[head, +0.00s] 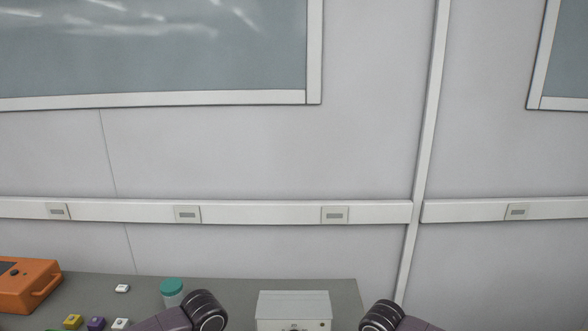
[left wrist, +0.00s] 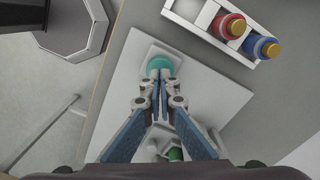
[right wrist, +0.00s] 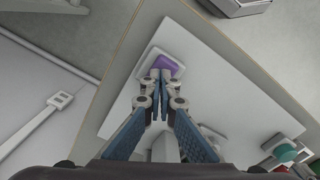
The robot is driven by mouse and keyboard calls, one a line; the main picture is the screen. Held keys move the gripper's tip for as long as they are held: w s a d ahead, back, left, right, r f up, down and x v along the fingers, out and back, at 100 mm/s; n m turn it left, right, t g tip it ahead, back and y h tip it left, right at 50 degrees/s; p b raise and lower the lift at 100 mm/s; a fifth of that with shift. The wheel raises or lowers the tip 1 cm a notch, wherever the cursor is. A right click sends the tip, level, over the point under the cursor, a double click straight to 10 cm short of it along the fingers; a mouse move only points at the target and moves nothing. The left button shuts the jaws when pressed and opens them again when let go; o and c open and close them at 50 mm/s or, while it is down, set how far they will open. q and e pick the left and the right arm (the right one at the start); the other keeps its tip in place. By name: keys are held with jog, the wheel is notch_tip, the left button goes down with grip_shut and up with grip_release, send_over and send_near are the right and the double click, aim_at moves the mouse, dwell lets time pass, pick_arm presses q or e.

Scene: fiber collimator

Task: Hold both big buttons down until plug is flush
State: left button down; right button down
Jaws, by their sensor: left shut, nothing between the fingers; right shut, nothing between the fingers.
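In the left wrist view a teal big button (left wrist: 160,63) sits on a white base on a white board (left wrist: 118,88). My left gripper (left wrist: 159,74) is shut and empty, its fingertips over the near edge of this button. In the right wrist view a purple big button (right wrist: 167,65) sits on a white base on the white board (right wrist: 215,85). My right gripper (right wrist: 160,75) is shut and empty, its fingertips at the near edge of the purple button. I cannot tell whether either button is pressed down. The plug cannot be made out; fingers and wrists cover the board's middle.

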pick_arm(q)
jog(key=shift+f, duration=0.65)
jog(key=shift+f, duration=0.35)
jog(key=shift+f, duration=0.4)
dwell(0.8)
pick_arm(e)
jog(key=shift+r, duration=0.1)
notch_tip(320, 180, up, 8)
dwell(0.9)
